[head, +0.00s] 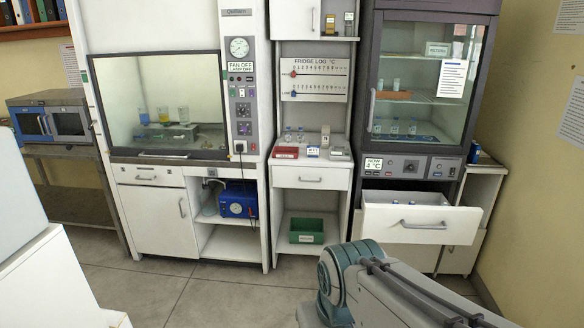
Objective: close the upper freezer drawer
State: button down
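The upper freezer drawer (420,224) is white with a metal bar handle on its front. It stands pulled out below the glass-door fridge unit (415,90) at the right, and its open top shows. My arm rises at the bottom right, in front of and below the drawer in the picture. My gripper is not in view. What lies below the drawer is partly hidden by the drawer and my arm.
A shut white drawer (311,177) with an open shelf below it is left of the freezer. A green bin (306,231) stands on that shelf. A fume hood (165,100) is further left. A white block fills the lower left corner. Grey floor is clear in the middle.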

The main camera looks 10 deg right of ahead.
aim_at(426, 221)
jog(key=z, duration=0.15)
jog(key=i, duration=1.6)
jog(key=z, duration=1.35)
jog(key=i, duration=1.25)
jog(key=z, duration=0.95)
